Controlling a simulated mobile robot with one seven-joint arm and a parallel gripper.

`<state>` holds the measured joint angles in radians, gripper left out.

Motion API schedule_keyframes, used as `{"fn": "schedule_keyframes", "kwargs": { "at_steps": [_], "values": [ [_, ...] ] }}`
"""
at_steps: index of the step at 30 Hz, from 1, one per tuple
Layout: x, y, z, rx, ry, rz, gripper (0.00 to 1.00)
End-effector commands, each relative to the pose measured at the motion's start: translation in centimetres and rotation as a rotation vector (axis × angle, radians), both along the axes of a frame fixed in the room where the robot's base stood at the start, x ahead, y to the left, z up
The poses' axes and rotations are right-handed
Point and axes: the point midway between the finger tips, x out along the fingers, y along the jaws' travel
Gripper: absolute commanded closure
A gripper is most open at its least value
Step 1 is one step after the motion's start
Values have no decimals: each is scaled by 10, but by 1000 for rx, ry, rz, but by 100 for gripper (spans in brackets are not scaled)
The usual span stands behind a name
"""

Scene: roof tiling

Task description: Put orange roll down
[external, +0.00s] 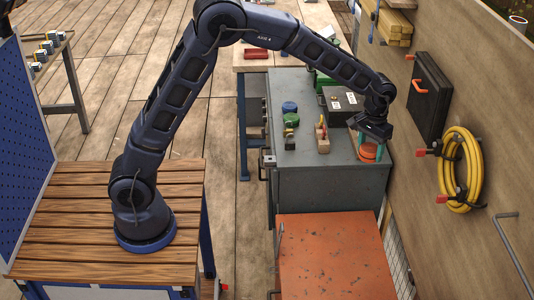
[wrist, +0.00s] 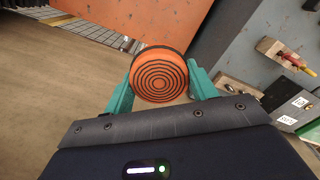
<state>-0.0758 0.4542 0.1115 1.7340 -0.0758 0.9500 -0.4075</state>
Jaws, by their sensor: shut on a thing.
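The orange roll (external: 368,152) is at the right end of the grey cabinet top, below my gripper (external: 369,145). In the wrist view the roll (wrist: 158,75) shows its round orange end with dark rings, held between the two teal fingers of my gripper (wrist: 159,82). My gripper is shut on the roll. In the external view the roll is near the cabinet's front right corner; I cannot tell whether it touches the top.
The grey cabinet top (external: 340,175) is clear in front. A wooden block with tools (external: 322,144), a blue tape roll (external: 289,107) and a black case (external: 343,103) stand left and behind. An orange-topped surface (external: 335,255) lies nearer. A wall with a yellow hose (external: 445,185) is at right.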

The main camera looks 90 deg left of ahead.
Motion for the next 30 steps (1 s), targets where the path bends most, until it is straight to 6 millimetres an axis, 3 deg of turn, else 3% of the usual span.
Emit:
{"fn": "schedule_keyframes", "kwargs": {
  "at_steps": [9, 12, 16, 23, 30],
  "values": [
    [-1, 1, -121, -2, 7, 3, 68],
    [-1, 1, -152, -1, 5, 3, 68],
    [-1, 1, -179, -2, 4, 3, 68],
    [0, 1, -205, -1, 3, 2, 68],
    [-1, 1, -254, -1, 4, 2, 68]
  ]
}}
